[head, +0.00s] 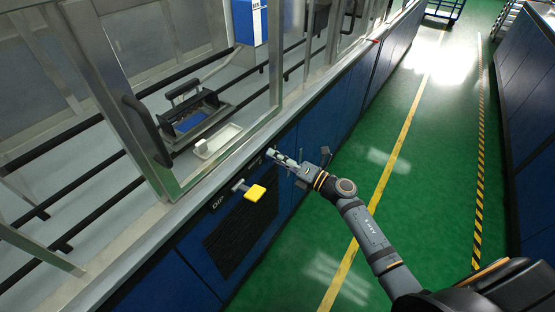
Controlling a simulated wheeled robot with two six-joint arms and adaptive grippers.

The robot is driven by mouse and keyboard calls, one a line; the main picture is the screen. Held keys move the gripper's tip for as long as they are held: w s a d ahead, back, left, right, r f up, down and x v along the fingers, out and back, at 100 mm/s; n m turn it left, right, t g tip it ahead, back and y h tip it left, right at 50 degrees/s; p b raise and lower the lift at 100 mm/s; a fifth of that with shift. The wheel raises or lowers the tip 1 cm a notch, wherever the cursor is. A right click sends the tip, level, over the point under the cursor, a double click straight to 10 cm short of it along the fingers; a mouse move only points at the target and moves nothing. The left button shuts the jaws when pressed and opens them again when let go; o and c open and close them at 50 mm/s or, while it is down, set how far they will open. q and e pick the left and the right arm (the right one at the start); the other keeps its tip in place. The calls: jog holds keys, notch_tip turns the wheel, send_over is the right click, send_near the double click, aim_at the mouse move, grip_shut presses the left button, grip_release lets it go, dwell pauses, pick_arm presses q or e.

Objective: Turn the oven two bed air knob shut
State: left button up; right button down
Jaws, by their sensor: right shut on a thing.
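My right gripper (281,158) is at the upper edge of the blue cabinet front (210,250), with its arm reaching in from the lower right. Its fingers are shut on a small part at the panel, which appears to be the air knob. The fingers hide most of it, so I cannot read its setting. Dark lettering beside the fingers is too small to read. Small dark grey fittings (325,155) show on the cabinet front close to the gripper. My left gripper is not in view.
A yellow-ended handle (256,193) sticks out of the cabinet left of the gripper, beside a label like "DIP". Above are a metal-framed glass guard (223,137), a white tray (217,141) and black rails. The green floor (390,160) is clear to the right.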

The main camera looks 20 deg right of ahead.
dwell(0.4)
jog(key=c, duration=1)
grip_release()
jog(key=shift+c, duration=0.2)
jog(key=v, duration=1.2)
jog(key=shift+f, duration=0.1)
